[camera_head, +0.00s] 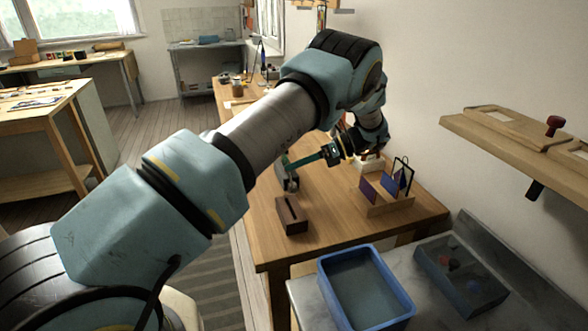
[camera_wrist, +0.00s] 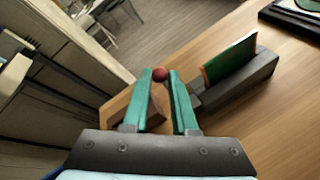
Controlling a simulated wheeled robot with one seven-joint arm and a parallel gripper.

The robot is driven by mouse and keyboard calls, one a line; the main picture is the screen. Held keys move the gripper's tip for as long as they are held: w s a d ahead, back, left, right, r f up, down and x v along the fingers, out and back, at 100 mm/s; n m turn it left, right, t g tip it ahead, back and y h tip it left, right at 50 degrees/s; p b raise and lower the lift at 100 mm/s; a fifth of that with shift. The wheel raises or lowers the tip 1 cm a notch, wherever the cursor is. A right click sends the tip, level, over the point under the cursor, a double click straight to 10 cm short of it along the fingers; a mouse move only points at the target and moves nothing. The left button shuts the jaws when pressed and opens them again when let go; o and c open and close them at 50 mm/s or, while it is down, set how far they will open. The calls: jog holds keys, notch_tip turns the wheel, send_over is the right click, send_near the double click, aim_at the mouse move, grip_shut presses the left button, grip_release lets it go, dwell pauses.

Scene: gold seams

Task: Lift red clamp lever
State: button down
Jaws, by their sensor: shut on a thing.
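The red ball knob of the clamp lever (camera_wrist: 160,74) shows in the wrist view between the tips of my two green fingers. My gripper (camera_wrist: 161,80) is shut on this knob. In the head view my gripper (camera_head: 289,165) reaches left over the near part of the wooden workbench, and I cannot make out the red knob there. A wooden piece (camera_wrist: 118,106) lies below and left of the fingers in the wrist view. How the lever joins what is under it is hidden by the fingers.
A dark grey holder with a green plate (camera_wrist: 229,62) stands close right of my fingers. On the workbench (camera_head: 335,215) are a brown slotted block (camera_head: 291,215) and a rack with purple panels (camera_head: 386,184). A blue tray (camera_head: 322,276) stands in front. A wooden wall shelf (camera_head: 480,130) juts out at right.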

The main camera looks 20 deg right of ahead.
jog(key=shift+s+d+f+y, duration=0.1)
jog(key=shift+d+f+y, duration=0.1)
jog(key=shift+y, duration=0.1)
dwell(0.4)
jog(key=c, duration=0.7)
grip_release()
jog(key=shift+r, duration=0.1)
jog(key=b+v, duration=0.3)
jog(key=v, duration=0.4)
jog(key=shift+d+b, duration=0.3)
jog(key=shift+b, duration=0.05)
